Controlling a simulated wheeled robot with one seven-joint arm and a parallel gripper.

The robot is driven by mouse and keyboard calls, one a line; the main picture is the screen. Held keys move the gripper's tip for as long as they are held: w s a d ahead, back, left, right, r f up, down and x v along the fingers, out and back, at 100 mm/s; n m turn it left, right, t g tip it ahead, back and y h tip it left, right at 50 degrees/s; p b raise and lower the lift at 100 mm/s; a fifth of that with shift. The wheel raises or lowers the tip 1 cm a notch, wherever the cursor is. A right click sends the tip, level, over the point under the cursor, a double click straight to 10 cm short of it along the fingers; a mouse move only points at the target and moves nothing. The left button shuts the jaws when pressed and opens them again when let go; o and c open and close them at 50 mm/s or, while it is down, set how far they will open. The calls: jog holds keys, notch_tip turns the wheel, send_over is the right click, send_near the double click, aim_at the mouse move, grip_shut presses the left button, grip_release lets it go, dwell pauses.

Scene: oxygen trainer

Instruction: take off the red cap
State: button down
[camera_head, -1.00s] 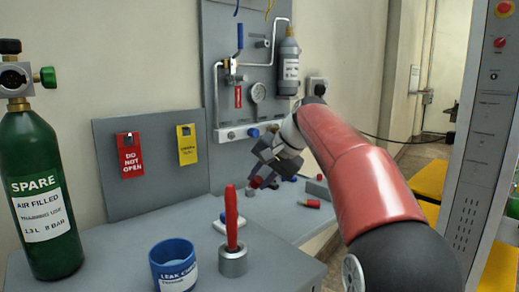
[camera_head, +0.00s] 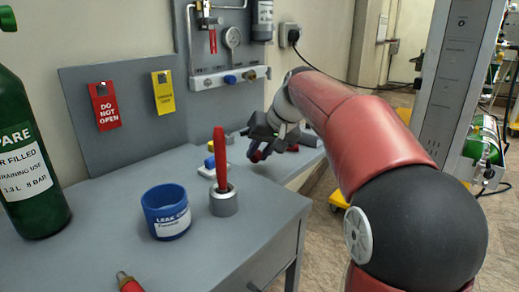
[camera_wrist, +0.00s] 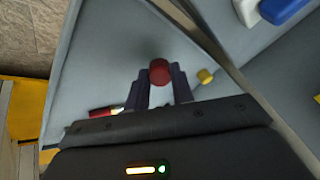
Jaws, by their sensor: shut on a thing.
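My gripper (camera_head: 260,146) is over the far part of the grey bench, below the wall panel. In the wrist view, my gripper's two dark fingers (camera_wrist: 162,84) are shut on the round red cap (camera_wrist: 159,71), which sits between their tips. In the head view, the cap (camera_head: 256,156) shows as a small patch of red beside the dark fingers, partly hidden by them. The wrist view shows bench surface around the cap. I cannot tell exactly how high it is above the bench.
A red-handled tool stands in a metal cup (camera_head: 223,203) near the gripper. A blue tub (camera_head: 166,212), a green cylinder (camera_head: 27,160) and a grey board (camera_head: 125,130) with red and yellow tags are to the left. A manifold (camera_head: 215,79) is on the wall panel.

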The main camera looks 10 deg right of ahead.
jog(key=shift+f, duration=0.65)
jog(key=shift+b, duration=0.3)
jog(key=c, duration=1.1)
grip_release()
jog(key=shift+f, duration=0.1)
jog(key=p+v, duration=0.1)
jog(key=v, duration=0.7)
jog(key=shift+a, duration=0.1)
jog(key=shift+w, duration=0.1)
